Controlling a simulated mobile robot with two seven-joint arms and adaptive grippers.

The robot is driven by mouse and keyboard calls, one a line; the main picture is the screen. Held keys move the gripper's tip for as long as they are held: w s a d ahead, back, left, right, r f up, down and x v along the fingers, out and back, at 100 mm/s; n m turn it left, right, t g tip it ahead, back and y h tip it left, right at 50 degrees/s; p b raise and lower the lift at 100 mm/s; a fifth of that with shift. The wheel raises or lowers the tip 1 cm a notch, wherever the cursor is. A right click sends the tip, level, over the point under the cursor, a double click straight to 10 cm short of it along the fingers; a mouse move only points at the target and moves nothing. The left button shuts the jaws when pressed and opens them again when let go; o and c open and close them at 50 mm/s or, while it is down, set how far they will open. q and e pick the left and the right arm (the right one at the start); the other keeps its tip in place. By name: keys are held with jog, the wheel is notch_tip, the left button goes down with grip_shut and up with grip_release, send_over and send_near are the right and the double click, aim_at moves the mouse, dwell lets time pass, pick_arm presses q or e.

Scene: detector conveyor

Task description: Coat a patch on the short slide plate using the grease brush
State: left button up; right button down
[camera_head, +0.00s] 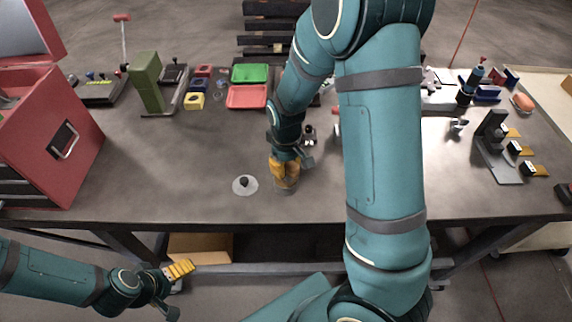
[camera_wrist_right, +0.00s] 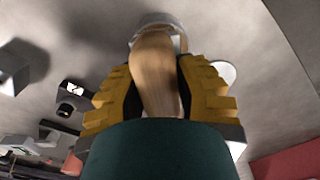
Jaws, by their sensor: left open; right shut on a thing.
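My right gripper (camera_head: 285,178) is low over the middle front of the table, with its yellow fingers pointing down. In the right wrist view its fingers (camera_wrist_right: 157,90) are shut on the wooden handle of the grease brush (camera_wrist_right: 154,72). A grey round rim (camera_wrist_right: 155,20) shows at the handle's far end; I cannot tell whether it belongs to the brush or a pot. The bristles are hidden. My left gripper (camera_head: 181,269) is open and empty, in front of and below the table edge. I cannot pick out the short slide plate; my right arm hides part of the table.
A pale disc with a black knob (camera_head: 244,184) lies left of my right gripper. A red cabinet (camera_head: 62,140) stands left. Green (camera_head: 250,72) and red (camera_head: 247,104) trays and a green block (camera_head: 147,82) are behind. A black stand (camera_head: 494,140) is right. The left front tabletop is clear.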

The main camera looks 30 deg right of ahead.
jog(key=shift+r+p, duration=1.9)
jog(key=shift+r, duration=1.6)
